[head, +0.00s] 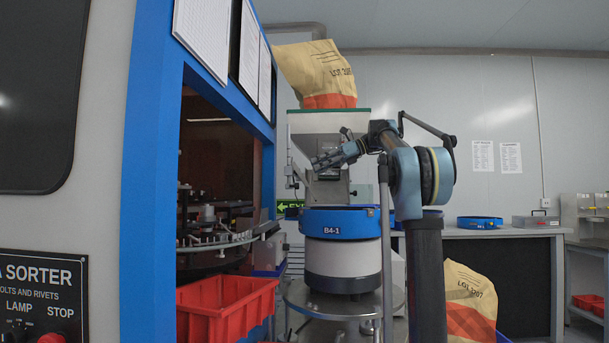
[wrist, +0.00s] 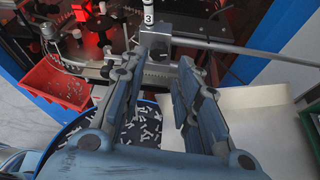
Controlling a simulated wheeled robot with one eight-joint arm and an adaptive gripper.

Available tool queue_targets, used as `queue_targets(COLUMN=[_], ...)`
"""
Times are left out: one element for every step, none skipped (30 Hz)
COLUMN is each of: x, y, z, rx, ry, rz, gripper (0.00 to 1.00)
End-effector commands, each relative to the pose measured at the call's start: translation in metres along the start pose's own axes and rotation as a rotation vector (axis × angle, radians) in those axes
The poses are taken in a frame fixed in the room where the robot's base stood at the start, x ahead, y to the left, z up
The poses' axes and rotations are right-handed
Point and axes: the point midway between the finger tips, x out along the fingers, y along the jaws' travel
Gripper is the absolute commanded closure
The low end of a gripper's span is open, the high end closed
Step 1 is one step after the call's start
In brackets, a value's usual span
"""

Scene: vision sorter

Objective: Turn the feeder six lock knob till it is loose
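My gripper (wrist: 160,68) reaches into the wrist view with its two fingers apart and nothing between them. In the head view my gripper (head: 322,160) is in front of the hopper, above the blue bowl. Beyond the fingertips in the wrist view is a grey metal block (wrist: 157,41) with a post above it carrying a white tag marked 3 (wrist: 148,14). I cannot make out a lock knob marked six in either view. The fingers hide part of what lies behind them.
A blue-rimmed bowl marked B4-1 (head: 340,222) stands under the hopper (head: 318,129); small bolts (wrist: 145,122) lie in it. A red bin (head: 226,308) sits by the sorter's blue frame (head: 150,170). A metal rod (wrist: 250,51) crosses the wrist view. A bench (head: 500,232) stands behind.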

Motion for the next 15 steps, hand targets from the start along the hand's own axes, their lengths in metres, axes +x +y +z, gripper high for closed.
queue_targets(x=[0.01,0.015,0.022,0.026,0.031,0.037,0.04,0.044,0.048,0.051,0.053,0.056,0.058,0.059,0.06], y=[0.001,0.001,0.001,0.001,0.001,0.001,0.001,0.001,0.001,0.001,0.001,0.001,0.0,0.0,0.0], z=[0.0,0.0,0.0,0.0,0.0,0.0,0.0,0.0,0.0,0.0,0.0,0.0,0.0,0.0,0.0], rx=[-0.001,-0.001,-0.001,-0.001,-0.001,-0.001,-0.001,-0.001,-0.001,-0.001,-0.001,0.0,0.0,0.0,0.0], ry=[0.0,0.0,0.0,0.0,0.0,0.0,0.0,0.0,0.0,0.0,0.0,0.0,0.0,0.0,0.0], rz=[0.003,0.002,0.003,0.003,0.003,0.002,0.002,0.002,0.002,0.002,0.001,0.001,0.0,0.0,0.0], gripper=[0.7,0.7,0.7,0.7,0.7,0.7,0.7,0.7,0.7,0.7,0.7,0.7,0.7,0.7,0.7])
